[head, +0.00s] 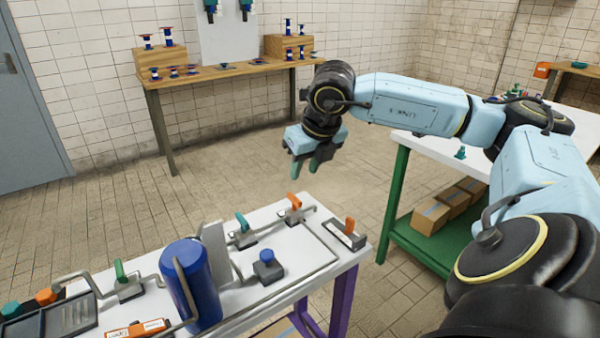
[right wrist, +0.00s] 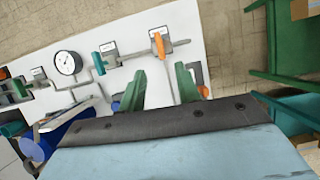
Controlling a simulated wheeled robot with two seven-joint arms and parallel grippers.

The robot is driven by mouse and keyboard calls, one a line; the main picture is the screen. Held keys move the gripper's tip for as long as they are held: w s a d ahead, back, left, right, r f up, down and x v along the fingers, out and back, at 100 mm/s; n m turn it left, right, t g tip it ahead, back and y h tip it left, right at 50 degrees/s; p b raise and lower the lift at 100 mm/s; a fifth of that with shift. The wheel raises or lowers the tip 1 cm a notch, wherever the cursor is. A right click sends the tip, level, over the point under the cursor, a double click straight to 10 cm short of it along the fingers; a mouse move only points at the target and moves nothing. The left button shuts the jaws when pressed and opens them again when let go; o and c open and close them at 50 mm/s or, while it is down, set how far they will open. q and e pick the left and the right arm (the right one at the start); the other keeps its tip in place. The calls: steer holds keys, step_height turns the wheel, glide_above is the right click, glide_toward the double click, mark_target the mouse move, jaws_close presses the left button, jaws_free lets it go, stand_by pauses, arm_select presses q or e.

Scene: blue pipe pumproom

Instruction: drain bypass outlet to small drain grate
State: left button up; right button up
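My right gripper (head: 305,167) hangs above the far right end of a white pipe bench (head: 275,217), pointing down. Its two green fingers are apart and nothing shows between them, also in the right wrist view (right wrist: 160,72). An orange valve handle (head: 294,202) stands on the pipe below; it shows ahead of the fingers in the wrist view (right wrist: 158,45). A second orange handle (head: 350,226) stands by a dark framed piece (head: 342,236) at the bench's right end. A larger slatted grate (head: 78,315) lies at the left end. I cannot tell which part is the bypass outlet. My left gripper is out of view.
A gauge (right wrist: 67,62) shows in the wrist view. A green-framed table (head: 397,205) stands right; floor between is open.

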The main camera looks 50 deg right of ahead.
steer(key=shift+v, duration=1.8)
steer(key=shift+s+f, duration=0.1)
